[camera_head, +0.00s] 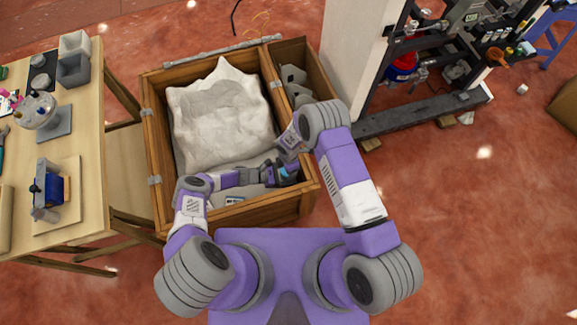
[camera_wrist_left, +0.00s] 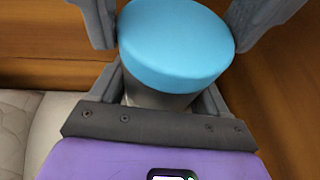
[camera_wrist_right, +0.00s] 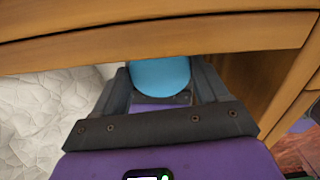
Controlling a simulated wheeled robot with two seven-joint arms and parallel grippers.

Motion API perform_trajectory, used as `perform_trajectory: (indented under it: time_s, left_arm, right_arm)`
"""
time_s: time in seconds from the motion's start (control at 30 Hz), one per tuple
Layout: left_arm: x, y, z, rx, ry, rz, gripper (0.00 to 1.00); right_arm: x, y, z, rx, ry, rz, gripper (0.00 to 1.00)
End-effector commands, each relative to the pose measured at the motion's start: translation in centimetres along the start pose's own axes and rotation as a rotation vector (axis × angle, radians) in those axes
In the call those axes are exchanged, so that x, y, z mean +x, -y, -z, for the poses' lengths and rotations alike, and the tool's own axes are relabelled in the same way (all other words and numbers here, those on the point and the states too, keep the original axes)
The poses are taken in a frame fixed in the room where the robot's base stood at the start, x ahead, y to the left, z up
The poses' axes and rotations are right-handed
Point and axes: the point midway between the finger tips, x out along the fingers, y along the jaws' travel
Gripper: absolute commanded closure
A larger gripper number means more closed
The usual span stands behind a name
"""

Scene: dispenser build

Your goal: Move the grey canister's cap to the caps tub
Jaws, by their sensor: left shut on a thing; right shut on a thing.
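The grey canister (camera_wrist_left: 160,97) wears its light blue cap (camera_wrist_left: 178,45). My left gripper (camera_head: 268,172) is shut on the canister body, just below the cap. My right gripper (camera_wrist_right: 160,80) is shut around the blue cap, which also shows in the right wrist view (camera_wrist_right: 160,72). The two grippers meet over the front right of the wooden crate. The cap appears seated on the canister; any small gap is too small to tell. A light grey tub (camera_head: 75,43) and a darker grey tub (camera_head: 73,69) stand on the left table; no label shows which is for caps.
The wooden crate (camera_head: 152,128) holds a large pale crumpled sack (camera_head: 222,112), and its narrow right compartment holds grey pieces. A rack with pipes stands at the right.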

Motion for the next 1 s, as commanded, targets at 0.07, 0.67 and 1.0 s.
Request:
perform_trajectory:
  time_s: [0.07,0.67,1.0]
  left_arm:
    - [0.0,0.0,0.0,0.001,0.0,0.0,0.79]
    - [0.0,0.0,0.0,0.001,0.0,0.0,0.79]
    - [0.0,0.0,0.0,0.001,0.0,0.0,0.79]
  right_arm:
    - [0.0,0.0,0.0,0.0,0.0,0.0,0.63]
    - [-1.1,-0.1,0.0,0.0,0.0,-0.001,0.63]
    - [-2.2,0.0,0.0,-0.001,0.0,0.0,0.63]
